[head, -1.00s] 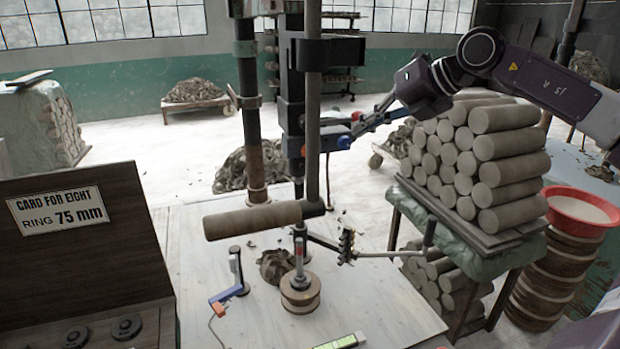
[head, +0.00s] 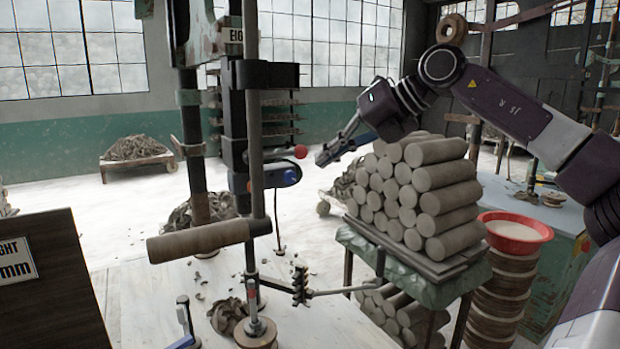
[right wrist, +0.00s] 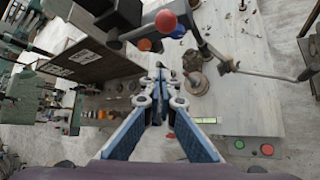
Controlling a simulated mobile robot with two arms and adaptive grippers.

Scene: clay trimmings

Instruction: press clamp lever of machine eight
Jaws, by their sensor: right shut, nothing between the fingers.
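Machine eight is the dark upright column (head: 233,120) with a partly hidden "EIG" sign (head: 235,36) at its top. I take this as the clamp lever. My right gripper (head: 322,157) is shut and empty, just right of the knob in the head view, with a small gap. In the right wrist view, the red knob (right wrist: 166,20) lies beyond my shut fingertips (right wrist: 160,76). My left gripper is not in view.
A thick brown cylinder (head: 198,241) juts left from the machine. A jointed rod (head: 340,291) reaches right from it, low down. Stacked clay rolls (head: 440,185) stand on a table (head: 440,285) below my right arm. A red basin (head: 515,230) is further right.

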